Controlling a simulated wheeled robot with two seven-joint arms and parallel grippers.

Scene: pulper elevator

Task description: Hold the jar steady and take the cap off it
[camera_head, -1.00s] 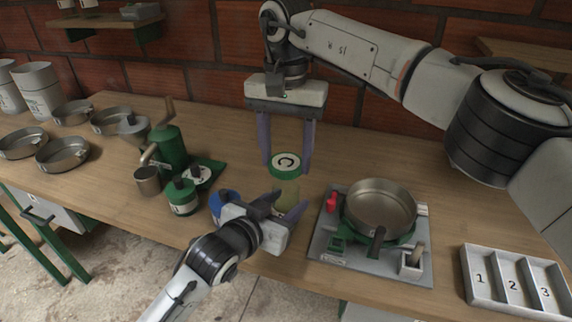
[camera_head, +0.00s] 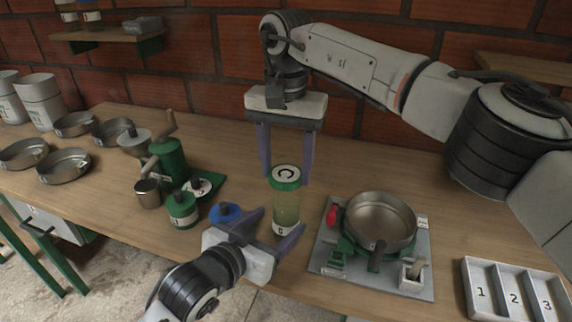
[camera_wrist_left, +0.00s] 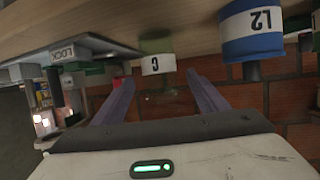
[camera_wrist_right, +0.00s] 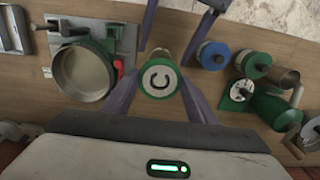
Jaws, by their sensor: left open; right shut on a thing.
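The jar (camera_head: 286,210) is upright, see-through and yellow-green, with a white label low on it. Its green cap (camera_head: 287,175), with a white top marked "C", sits at its top; I see no gap. My right gripper (camera_head: 286,182) comes from above, shut on the cap, one finger on each side; the right wrist view shows the cap (camera_wrist_right: 158,78) between the fingers. My left gripper (camera_head: 281,220) is open low beside the jar. In the left wrist view, upside down, the jar's "G" label (camera_wrist_left: 158,64) shows beyond the spread fingers; contact is unclear.
A blue-lidded jar (camera_head: 224,212) stands close left of my left gripper. A green-lidded jar (camera_head: 183,209) and green grinder (camera_head: 170,160) are farther left. A burner plate with a pan (camera_head: 380,220) is right of the jar, and a numbered tray (camera_head: 510,290) lies farther right.

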